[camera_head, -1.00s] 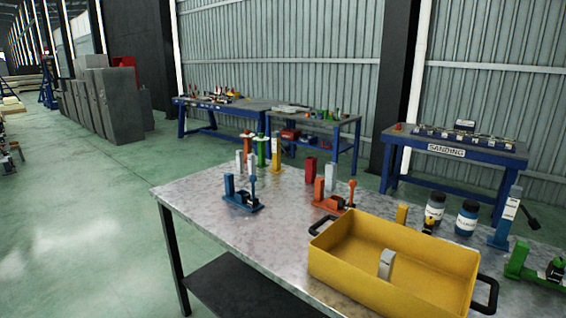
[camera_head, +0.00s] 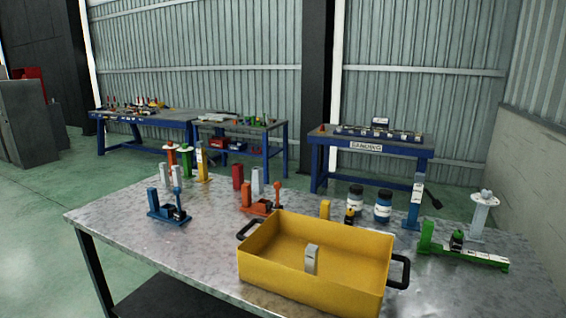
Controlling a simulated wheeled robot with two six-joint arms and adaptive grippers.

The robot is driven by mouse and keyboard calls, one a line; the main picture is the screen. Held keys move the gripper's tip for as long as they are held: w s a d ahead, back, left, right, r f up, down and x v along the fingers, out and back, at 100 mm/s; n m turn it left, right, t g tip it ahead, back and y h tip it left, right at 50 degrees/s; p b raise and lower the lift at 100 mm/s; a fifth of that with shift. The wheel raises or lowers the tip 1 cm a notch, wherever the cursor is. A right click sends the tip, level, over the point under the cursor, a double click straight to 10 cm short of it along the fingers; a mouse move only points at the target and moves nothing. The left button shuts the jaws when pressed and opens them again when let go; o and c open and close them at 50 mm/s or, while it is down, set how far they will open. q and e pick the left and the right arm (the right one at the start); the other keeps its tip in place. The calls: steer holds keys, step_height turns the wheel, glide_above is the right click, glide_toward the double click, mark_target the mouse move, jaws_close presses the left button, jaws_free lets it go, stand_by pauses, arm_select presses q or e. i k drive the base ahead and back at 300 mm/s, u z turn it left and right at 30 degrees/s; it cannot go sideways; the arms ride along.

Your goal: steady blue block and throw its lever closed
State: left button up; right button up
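A blue block with a lever (camera_head: 168,208) stands on the metal table at the left, with an upright blue post at its left end. Its lever (camera_head: 179,193) points upward, with a dark blue upper end. A taller blue device (camera_head: 414,203) stands at the table's back right, with a pale label and a dark handle sticking out to the right. I cannot tell from the picture which of the two the task means. Neither of my grippers shows in the head view.
A yellow bin (camera_head: 345,262) with a grey part inside takes up the front middle of the table (camera_head: 120,215). An orange lever block (camera_head: 262,205), two blue-labelled jars and a green lever device (camera_head: 460,246) stand around it. The table's left front is clear.

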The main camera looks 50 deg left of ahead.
mark_target(177, 191)
steer(key=z, duration=0.65)
steer(key=k, duration=1.45)
steer(key=u, duration=0.75)
